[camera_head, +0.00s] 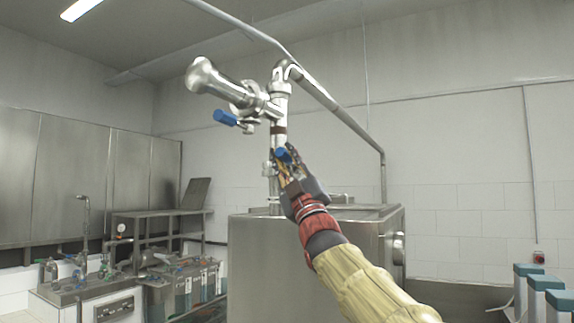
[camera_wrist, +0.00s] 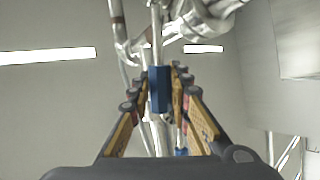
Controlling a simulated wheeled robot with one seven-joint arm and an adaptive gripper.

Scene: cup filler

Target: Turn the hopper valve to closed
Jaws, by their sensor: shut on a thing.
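My gripper (camera_head: 286,160) is at the vertical pipe above the steel tank, with its fingers shut on a blue valve handle (camera_head: 283,155). In the wrist view the fingers (camera_wrist: 159,82) lie on either side of this blue handle (camera_wrist: 159,92), which points upward between them. The valve body behind the handle is partly hidden by my fingers. A second blue lever (camera_head: 225,117) sits higher on the same pipework, left of the pipe, below a flared steel nozzle (camera_head: 222,82). I cannot tell from the pictures which valve is labelled as the hopper's.
The steel tank (camera_head: 262,255) stands below my gripper. A long pipe (camera_head: 320,92) runs down to the right from the pipe top. Blue-topped containers (camera_head: 540,282) stand at the lower right.

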